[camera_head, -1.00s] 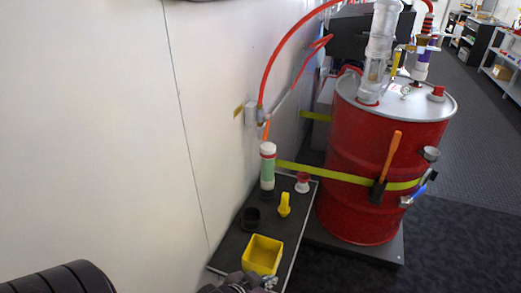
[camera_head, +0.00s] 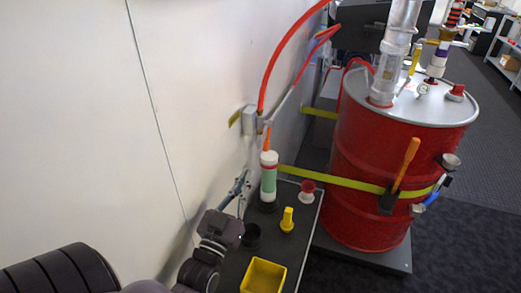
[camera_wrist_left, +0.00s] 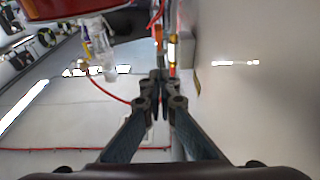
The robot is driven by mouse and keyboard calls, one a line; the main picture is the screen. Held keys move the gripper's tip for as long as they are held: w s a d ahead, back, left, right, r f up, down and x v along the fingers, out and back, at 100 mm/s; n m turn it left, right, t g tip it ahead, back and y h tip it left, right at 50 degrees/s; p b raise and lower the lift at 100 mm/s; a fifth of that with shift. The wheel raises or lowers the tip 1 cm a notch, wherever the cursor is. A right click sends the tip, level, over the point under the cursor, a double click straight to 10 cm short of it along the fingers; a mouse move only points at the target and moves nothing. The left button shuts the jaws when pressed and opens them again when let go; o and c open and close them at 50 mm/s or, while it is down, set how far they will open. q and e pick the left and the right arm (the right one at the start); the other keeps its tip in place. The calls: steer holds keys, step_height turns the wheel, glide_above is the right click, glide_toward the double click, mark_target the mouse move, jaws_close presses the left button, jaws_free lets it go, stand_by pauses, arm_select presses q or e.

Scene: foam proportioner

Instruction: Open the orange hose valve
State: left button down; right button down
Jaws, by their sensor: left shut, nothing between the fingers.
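The orange valve handle (camera_head: 267,139) sits below a grey wall box (camera_head: 250,119), where the red-orange hose (camera_head: 268,75) comes down, just above a green and white cylinder (camera_head: 268,178). In the left wrist view the orange handle (camera_wrist_left: 158,36) shows just beyond my fingertips, beside the wall box (camera_wrist_left: 187,47). My left gripper (camera_head: 241,183) is shut and empty, close to the wall, lower and to the left of the handle. Its fingers (camera_wrist_left: 160,76) meet in the middle of the left wrist view. Contact with the handle does not show. My right gripper is out of view.
A dark shelf (camera_head: 307,225) holds a yellow bin (camera_head: 263,276), a yellow fitting (camera_head: 287,220) and a red-white cap (camera_head: 307,191). A red drum (camera_head: 365,205) with a yellow strap (camera_head: 330,179) stands to the right. The white wall (camera_head: 70,120) bounds the left.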

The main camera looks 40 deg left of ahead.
arm_select(q)
steer(key=p, duration=0.2)
glide_toward(265, 144)
step_height(265, 144, up, 4)
steer(key=w, duration=0.2)
steer(key=w+f, duration=0.1)
steer(key=w+a+f, duration=0.1)
steer(key=w, duration=0.1)
steer(key=shift+w+a+f, duration=0.1)
steer(key=shift+w+a, duration=0.05)
steer(key=shift+w, duration=0.15)
steer(key=shift+f, duration=0.1)
